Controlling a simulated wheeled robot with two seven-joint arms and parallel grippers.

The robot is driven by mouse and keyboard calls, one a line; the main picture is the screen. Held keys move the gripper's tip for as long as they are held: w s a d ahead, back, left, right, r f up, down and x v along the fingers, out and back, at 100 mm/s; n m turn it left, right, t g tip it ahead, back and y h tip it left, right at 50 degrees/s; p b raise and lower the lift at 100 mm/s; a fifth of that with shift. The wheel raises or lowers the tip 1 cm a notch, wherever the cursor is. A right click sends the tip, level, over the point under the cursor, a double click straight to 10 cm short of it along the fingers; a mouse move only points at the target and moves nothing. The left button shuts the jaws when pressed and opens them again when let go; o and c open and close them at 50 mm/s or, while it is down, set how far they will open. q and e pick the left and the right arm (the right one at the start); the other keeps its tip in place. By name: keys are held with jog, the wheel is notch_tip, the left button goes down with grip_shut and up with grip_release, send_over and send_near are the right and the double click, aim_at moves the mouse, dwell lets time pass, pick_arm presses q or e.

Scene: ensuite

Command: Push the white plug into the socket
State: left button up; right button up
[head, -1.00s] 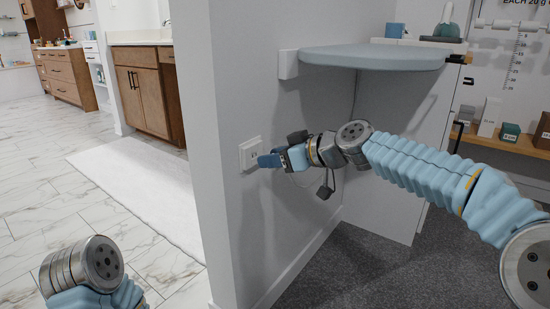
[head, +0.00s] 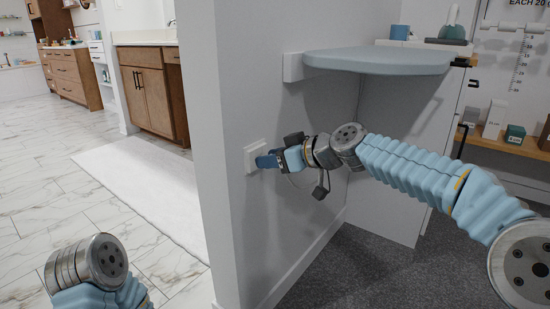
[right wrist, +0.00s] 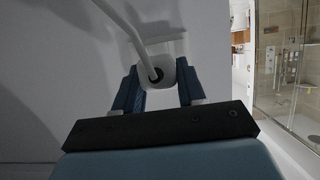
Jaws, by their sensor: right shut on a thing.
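A white socket plate (head: 252,152) is on the grey wall, at the wall's left part in the head view. My right gripper (head: 266,160) is at the plate, its blue fingers overlapping the plate's right side. In the right wrist view, the white plug (right wrist: 170,72) sits between the two blue fingers of my right gripper (right wrist: 158,90), which is shut on it. A pale cable rises from the plug toward the upper left. The plug's front and the socket holes are hidden, so I cannot tell whether the pins are in. My left gripper is out of view; only part of that arm shows.
A blue-grey shelf (head: 375,61) juts from the wall above my right arm. The wall's near corner is just left of the socket plate. A white rug (head: 140,190) lies on the tiled floor at left. A wooden cabinet (head: 148,88) stands behind it.

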jog(key=shift+w+a+r, duration=0.1)
jog(key=shift+w+a, duration=0.15)
jog(key=shift+a, duration=0.1)
jog(key=o, duration=1.1)
jog(key=shift+o, duration=0.2)
jog(key=shift+d+r, duration=0.1)
jog(key=shift+d, duration=0.1)
jog(key=shift+s+d, duration=0.1)
jog(key=shift+d, duration=0.15)
jog(key=v, duration=1.3)
jog(key=shift+s+a, duration=0.2)
jog(key=shift+s, duration=0.05)
